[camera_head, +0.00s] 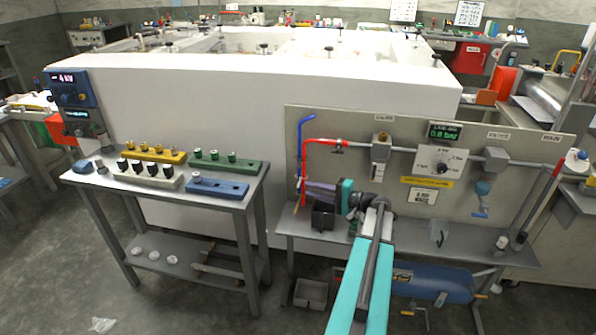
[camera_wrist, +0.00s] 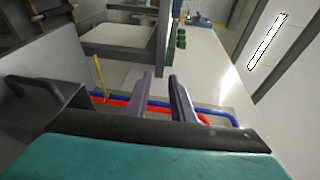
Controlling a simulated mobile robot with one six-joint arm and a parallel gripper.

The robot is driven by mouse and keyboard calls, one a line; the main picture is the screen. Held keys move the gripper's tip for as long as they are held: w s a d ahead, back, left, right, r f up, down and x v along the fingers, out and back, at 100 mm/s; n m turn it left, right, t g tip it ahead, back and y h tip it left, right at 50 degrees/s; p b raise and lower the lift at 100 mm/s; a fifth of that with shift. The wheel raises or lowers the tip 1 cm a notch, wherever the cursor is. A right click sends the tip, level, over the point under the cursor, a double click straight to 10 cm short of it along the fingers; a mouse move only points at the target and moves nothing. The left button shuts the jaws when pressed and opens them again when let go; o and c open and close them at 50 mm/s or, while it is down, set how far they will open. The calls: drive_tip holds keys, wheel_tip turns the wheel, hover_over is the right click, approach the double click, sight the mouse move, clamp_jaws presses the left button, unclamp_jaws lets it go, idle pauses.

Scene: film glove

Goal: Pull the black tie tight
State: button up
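My gripper (camera_head: 308,188) is at the left end of the bench, beside the hanging blue hose (camera_head: 300,150) and red hose (camera_head: 304,165). In the wrist view its two grey-purple fingers (camera_wrist: 163,80) stand apart with a gap between them, and I see nothing held. The red hose (camera_wrist: 118,102) and blue hose (camera_wrist: 215,115) run across behind the fingers there. A thin yellow piece (camera_wrist: 100,76) stands by the hoses, left of the fingers. I cannot clearly make out the black tie in either view.
A grey panel (camera_head: 345,125) with pipes, valves and a dial stands behind my arm. A small table (camera_head: 210,205) with yellow, white, green and blue blocks is at left. A blue tank (camera_head: 420,282) lies under the bench. Bare floor shows at lower left.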

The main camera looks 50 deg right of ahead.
sight(299, 166)
drive_tip(key=s+d+r+t+h, duration=0.1)
drive_tip(key=s+d+r, duration=0.2)
drive_tip(key=d+r, duration=0.1)
drive_tip(key=shift+s+d+m+t+h, duration=0.15)
drive_tip(key=shift+d+m+t+h, duration=0.2)
drive_tip(key=shift+d, duration=0.35)
drive_tip(key=w, duration=0.4)
drive_tip(key=w+a+p, duration=0.1)
drive_tip(key=w, duration=0.4)
drive_tip(key=w+a+p, duration=0.1)
drive_tip(key=w, duration=0.3)
drive_tip(key=shift+w+a, duration=0.15)
drive_tip(key=shift+w, duration=0.2)
clamp_jaws()
idle(0.8)
